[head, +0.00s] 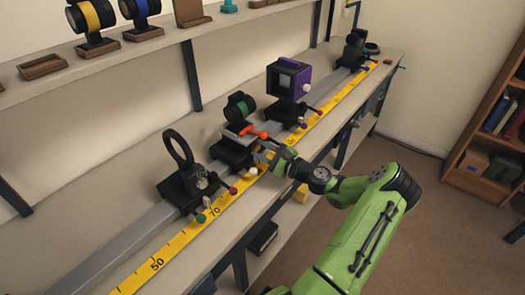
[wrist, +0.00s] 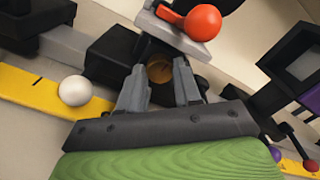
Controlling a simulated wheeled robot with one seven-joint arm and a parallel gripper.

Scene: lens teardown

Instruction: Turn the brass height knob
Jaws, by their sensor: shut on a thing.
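The brass height knob (wrist: 160,70) shows in the wrist view as a dark golden round face between my gripper's two grey fingers. It sits on the dark body of the carriage (wrist: 112,55), under a grey plate with an orange-red ball-ended lever (wrist: 203,23). My gripper (head: 266,153) is shut on the knob, one finger on each side. In the head view it reaches the front of the carriage (head: 232,153) that carries the green-ringed lens (head: 240,107). The knob is hidden there by the gripper. I cannot tell how far it is turned.
A white ball knob (wrist: 74,90) lies close left of my gripper. An empty ring holder (head: 179,150) stands to the left on the rail, a purple-framed box (head: 289,80) to the right. A yellow scale (head: 188,235) runs along the bench front. A shelf (head: 140,45) hangs behind.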

